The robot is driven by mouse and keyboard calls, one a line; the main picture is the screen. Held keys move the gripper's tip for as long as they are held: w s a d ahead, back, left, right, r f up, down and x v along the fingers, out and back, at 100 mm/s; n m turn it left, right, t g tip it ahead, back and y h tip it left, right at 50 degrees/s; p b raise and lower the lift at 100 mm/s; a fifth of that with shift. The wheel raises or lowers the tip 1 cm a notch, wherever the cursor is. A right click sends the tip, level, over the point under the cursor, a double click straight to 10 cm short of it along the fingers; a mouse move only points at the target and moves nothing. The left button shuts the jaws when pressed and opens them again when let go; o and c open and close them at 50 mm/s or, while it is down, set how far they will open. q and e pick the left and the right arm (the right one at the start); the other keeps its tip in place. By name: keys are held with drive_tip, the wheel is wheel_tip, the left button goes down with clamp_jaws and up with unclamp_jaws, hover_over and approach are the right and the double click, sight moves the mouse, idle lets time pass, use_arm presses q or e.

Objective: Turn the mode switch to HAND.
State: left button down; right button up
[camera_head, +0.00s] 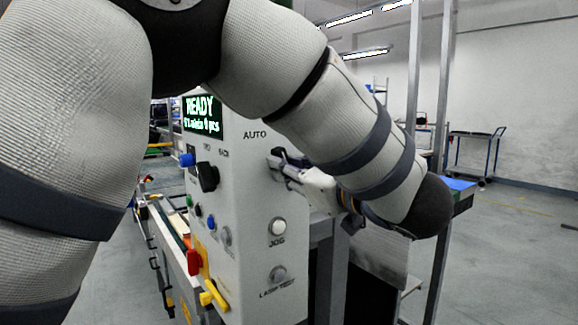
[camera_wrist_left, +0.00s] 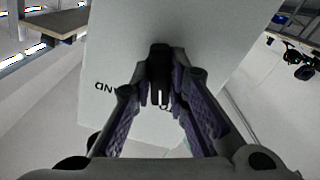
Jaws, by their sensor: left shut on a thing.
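The grey cabinet (camera_head: 238,130) carries the mode switch on its right-hand face, under the printed word AUTO (camera_head: 255,135). In the left wrist view the switch is a black knob (camera_wrist_left: 160,62) with a white pointer line at its near end. My left gripper (camera_head: 277,164) is at the switch, and in the wrist view its fingers (camera_wrist_left: 160,88) are shut on the knob from both sides. Upside-down letters ND (camera_wrist_left: 105,87) show left of the fingers; the rest of that label is hidden. The pointer line points toward the bottom of the wrist picture. My right gripper is not in view.
The same face has a white JOG button (camera_head: 277,227) and a LAMP TEST button (camera_head: 277,273) below. The adjoining face holds a READY display (camera_head: 203,115), a black knob (camera_head: 208,177), several buttons and a red lever (camera_head: 193,262). A yellow handle (camera_head: 215,295) sticks out low down.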

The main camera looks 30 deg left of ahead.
use_arm(q)
drive_tip(key=m, duration=1.2)
drive_tip(key=shift+s+m, duration=0.1)
drive_tip(key=shift+m, duration=0.3)
idle(0.3)
drive_tip(key=c, duration=1.6)
unclamp_jaws()
drive_tip(key=shift+o, duration=0.2)
drive_tip(key=v, duration=1.2)
